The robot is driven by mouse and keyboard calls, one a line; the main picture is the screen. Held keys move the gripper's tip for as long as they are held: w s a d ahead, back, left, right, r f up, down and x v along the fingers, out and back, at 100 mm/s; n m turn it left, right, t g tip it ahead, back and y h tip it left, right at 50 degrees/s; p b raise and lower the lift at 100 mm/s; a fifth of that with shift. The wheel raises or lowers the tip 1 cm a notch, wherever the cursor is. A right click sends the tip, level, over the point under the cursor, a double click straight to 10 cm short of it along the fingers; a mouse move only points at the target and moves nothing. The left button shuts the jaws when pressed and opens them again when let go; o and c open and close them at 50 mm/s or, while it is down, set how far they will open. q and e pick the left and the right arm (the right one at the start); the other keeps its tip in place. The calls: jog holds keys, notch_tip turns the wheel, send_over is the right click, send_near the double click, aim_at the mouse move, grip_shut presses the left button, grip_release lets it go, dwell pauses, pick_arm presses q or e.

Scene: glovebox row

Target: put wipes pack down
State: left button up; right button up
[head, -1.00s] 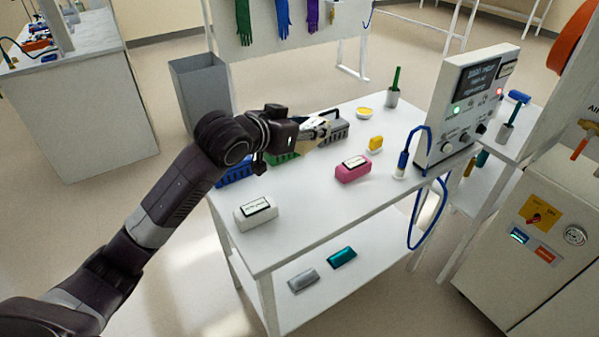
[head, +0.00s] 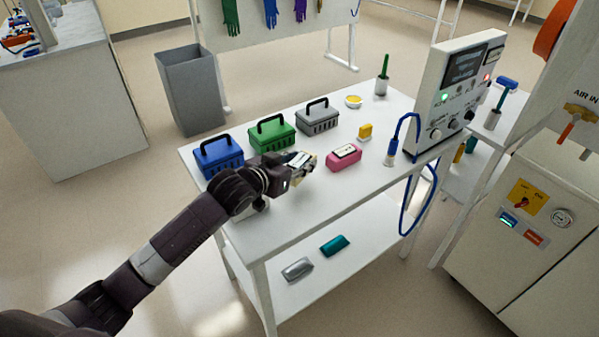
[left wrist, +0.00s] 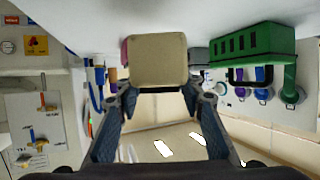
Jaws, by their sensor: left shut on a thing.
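My left gripper (head: 300,163) is low over the middle of the white table, just left of the pink pack. It is shut on a cream pack, taken to be the wipes pack (left wrist: 157,60), which fills the space between the fingertips in the left wrist view. In the head view the gripper mostly covers this pack. I cannot tell whether its underside touches the table. The pink pack (head: 343,158), with a pale label, lies on the table; its edge shows beside the held pack in the left wrist view (left wrist: 124,52). My right gripper is out of view.
Blue (head: 219,157), green (head: 273,137) and grey (head: 317,121) caddies stand along the table's back left. A yellow block (head: 365,131), a blue-cabled probe (head: 390,153) and an instrument box (head: 450,100) are right. The table's (head: 310,212) front middle is clear.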

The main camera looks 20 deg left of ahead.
pick_arm(q)
jog(key=shift+f, duration=2)
jog(key=o, duration=1.3)
jog(key=shift+f, duration=0.1)
jog(key=shift+c, duration=0.2)
jog(key=v, duration=1.2)
jog(key=shift+b, duration=0.3)
